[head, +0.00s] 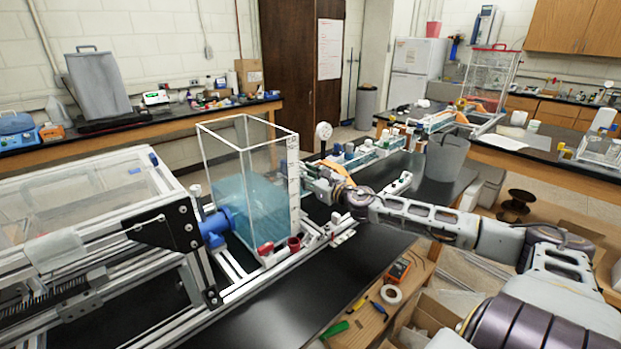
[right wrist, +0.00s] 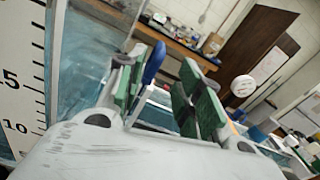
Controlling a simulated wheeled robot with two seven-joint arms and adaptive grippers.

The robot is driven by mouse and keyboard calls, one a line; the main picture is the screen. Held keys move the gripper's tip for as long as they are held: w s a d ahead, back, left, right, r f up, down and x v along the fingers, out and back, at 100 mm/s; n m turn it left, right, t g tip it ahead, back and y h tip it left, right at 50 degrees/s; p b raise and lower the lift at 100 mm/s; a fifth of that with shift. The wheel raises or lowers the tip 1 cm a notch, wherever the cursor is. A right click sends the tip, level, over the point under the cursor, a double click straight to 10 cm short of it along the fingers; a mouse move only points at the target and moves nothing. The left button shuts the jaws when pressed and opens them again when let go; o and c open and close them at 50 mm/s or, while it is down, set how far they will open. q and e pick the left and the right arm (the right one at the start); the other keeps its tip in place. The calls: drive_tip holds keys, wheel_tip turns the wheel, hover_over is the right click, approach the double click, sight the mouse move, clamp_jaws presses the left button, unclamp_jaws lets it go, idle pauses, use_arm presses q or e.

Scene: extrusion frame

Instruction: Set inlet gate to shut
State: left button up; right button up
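A clear tank (head: 245,195) partly filled with blue water stands on the metal extrusion frame, with a white ruler strip (head: 293,190) at its right corner. My right gripper (head: 310,178) is just right of that strip. In the right wrist view its two green-padded fingers (right wrist: 160,78) are spread apart. A blue lever-like piece (right wrist: 153,62) shows between the fingers, nearer the left one; I cannot tell whether it touches. I cannot tell for sure whether this piece is the inlet gate's handle. The tank wall and ruler (right wrist: 22,85) are close at the left. My left gripper is not in view.
A blue pipe fitting (head: 213,225) joins the tank on the left. A red cup-like part (head: 294,243) and a red knob (head: 265,248) sit at the tank's front. A grey bin (head: 447,157) stands to the right. The black bench top (head: 300,290) in front is clear.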

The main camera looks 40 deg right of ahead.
drive_tip(key=shift+s+d, duration=0.1)
drive_tip(key=shift+s, duration=0.75)
idle(0.5)
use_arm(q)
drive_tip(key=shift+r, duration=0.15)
use_arm(e)
drive_tip(key=shift+r, duration=0.1)
use_arm(q)
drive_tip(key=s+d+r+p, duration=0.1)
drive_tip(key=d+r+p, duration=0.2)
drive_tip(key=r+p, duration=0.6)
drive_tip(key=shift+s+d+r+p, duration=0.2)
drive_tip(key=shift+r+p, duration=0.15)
drive_tip(key=shift+p, duration=0.2)
use_arm(e)
wheel_tip(320, 180, up, 10)
